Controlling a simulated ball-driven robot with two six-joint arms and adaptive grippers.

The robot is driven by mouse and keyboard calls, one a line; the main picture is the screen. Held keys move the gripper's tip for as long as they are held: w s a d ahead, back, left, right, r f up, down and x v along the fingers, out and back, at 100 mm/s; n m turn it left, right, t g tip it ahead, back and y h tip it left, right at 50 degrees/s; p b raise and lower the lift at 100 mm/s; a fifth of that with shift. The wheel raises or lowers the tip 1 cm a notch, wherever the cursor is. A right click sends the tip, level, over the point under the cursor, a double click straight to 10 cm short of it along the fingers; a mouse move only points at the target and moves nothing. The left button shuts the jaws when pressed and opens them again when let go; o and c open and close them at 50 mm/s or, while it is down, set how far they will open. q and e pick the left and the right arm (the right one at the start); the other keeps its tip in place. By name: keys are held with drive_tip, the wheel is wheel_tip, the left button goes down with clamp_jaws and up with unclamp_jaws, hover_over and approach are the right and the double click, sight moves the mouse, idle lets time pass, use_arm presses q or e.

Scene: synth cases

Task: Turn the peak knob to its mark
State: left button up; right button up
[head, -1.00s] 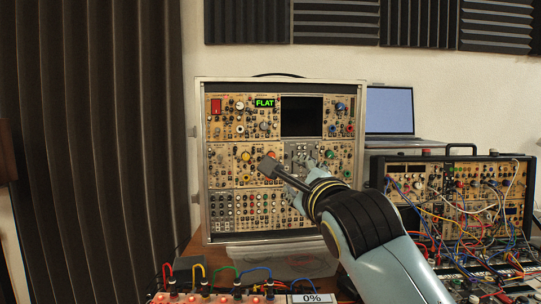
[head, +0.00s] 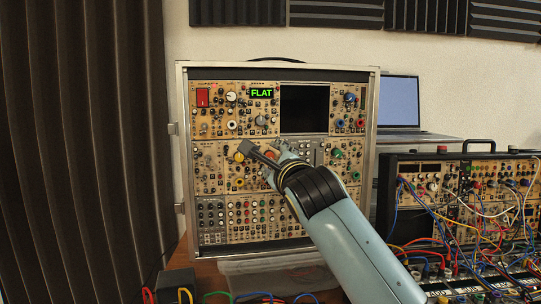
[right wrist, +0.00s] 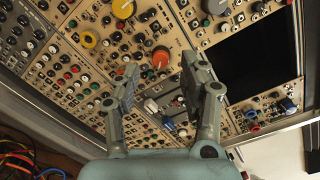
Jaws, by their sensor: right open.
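The modular synth case (head: 180,150) stands upright on the table, full of knobs, jacks and buttons. Labels are too small to read, so I cannot tell which knob is the peak knob. My right gripper (head: 256,153) is in front of the middle row, by a yellow knob (head: 239,156) and an orange knob (head: 270,155). In the right wrist view the gripper (right wrist: 160,68) is open and empty, with the orange knob (right wrist: 161,57) between its fingertips in the picture. Contact cannot be told. A small display (head: 261,92) reads FLAT in green. My left gripper is out of view.
A second synth with many patch cables (head: 470,215) stands at the right, and a laptop (head: 399,103) stands behind. A dark foam panel (head: 80,150) fills the left. A clear container (head: 270,264) lies below the case. My right arm hides the case's lower right.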

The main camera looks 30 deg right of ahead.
sight(270, 157)
drive_tip(key=shift+x, duration=1.25)
drive_tip(key=shift+w+d, duration=0.15)
drive_tip(key=shift+w, duration=0.35)
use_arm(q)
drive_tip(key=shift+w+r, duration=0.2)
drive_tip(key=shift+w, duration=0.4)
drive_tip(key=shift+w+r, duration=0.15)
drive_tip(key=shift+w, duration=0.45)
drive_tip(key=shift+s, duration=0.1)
use_arm(e)
drive_tip(key=shift+s, duration=0.1)
drive_tip(key=shift+c, duration=1.2)
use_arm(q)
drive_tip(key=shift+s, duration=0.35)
use_arm(e)
clamp_jaws()
